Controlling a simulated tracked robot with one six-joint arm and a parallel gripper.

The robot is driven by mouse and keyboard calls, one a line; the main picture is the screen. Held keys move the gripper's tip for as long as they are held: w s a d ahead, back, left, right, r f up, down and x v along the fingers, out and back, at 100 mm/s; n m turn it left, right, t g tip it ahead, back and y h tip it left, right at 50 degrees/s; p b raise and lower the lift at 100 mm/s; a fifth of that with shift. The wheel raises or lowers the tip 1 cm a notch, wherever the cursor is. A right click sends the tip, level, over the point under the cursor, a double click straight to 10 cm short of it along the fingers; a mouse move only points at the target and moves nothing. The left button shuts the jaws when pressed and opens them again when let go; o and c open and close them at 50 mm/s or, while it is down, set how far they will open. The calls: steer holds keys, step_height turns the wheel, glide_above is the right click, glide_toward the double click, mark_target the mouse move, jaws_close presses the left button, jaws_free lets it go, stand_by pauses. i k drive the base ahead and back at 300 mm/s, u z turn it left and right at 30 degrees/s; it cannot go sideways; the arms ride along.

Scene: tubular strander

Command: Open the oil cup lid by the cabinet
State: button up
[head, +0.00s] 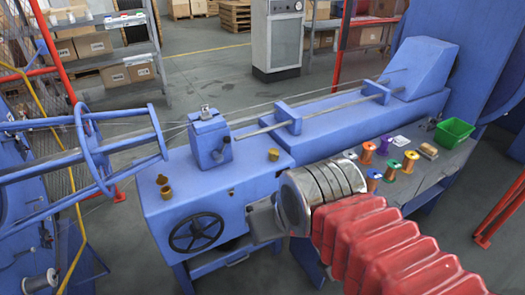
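Small brass oil cups sit on the blue machine bench (235,180). One brass cup (273,155) stands on the bench's right part, on the side toward the grey-white cabinet (277,38). Two brass pieces (165,186) sit close together on the left part; whether they are one cup or two I cannot tell. The lids are too small to read clearly. My gripper (264,221) is a grey block at the end of my red-sleeved arm, low over the bench's front edge, right of the black handwheel (196,232). It is apart from the brass cups, and its fingers are not clear.
A blue upright block (209,140) stands between the brass pieces. A side table (408,178) at right holds several coloured spools and a green bin (454,134). A blue tubular cage (95,150) is at left. Open floor lies behind the machine.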

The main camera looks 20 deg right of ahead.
mark_target(273, 151)
steer(key=u, duration=0.25)
steer(key=i, duration=1)
